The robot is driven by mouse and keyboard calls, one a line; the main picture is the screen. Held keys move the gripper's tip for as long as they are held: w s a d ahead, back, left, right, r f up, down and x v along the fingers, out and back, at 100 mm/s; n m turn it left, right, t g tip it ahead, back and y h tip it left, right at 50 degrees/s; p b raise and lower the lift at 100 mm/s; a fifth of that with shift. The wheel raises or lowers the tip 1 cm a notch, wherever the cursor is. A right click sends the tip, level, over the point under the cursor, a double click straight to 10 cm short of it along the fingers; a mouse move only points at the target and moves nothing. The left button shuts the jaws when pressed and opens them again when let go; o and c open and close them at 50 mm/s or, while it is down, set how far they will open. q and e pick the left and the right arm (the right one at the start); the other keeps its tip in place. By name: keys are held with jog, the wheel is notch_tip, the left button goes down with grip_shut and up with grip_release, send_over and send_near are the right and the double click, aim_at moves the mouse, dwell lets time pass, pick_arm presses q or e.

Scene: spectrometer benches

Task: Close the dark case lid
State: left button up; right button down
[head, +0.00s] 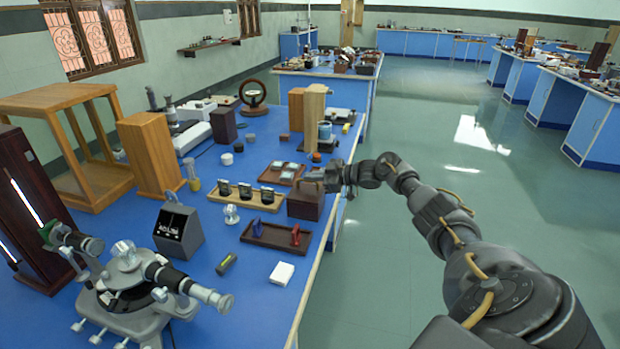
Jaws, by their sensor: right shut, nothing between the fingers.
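A dark brown case (304,203) stands on the blue bench near its right edge. Its broad brown face is toward me. I cannot make out the lid's seam or its angle. My right gripper (316,179) reaches in from the right and is at the top of the case, overlapping its upper edge. The gripper is shut with nothing between its fingers. I cannot tell whether it touches the case. My left gripper is not in view.
A wooden tray (249,200) with dark pieces lies left of the case. A dark tray (270,238) with blue and red items lies in front. A tall wooden block (314,118) stands behind. The spectrometer (125,285) fills the near left. The floor at right is clear.

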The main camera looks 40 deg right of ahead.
aim_at(317, 192)
jog(key=shift+r, duration=0.1)
jog(key=r+p, duration=0.1)
jog(key=s+r+p, duration=0.2)
jog(key=r, duration=0.1)
jog(key=shift+d, duration=0.2)
jog(key=b+v, duration=0.1)
jog(key=v, duration=0.7)
jog(key=shift+r, duration=0.15)
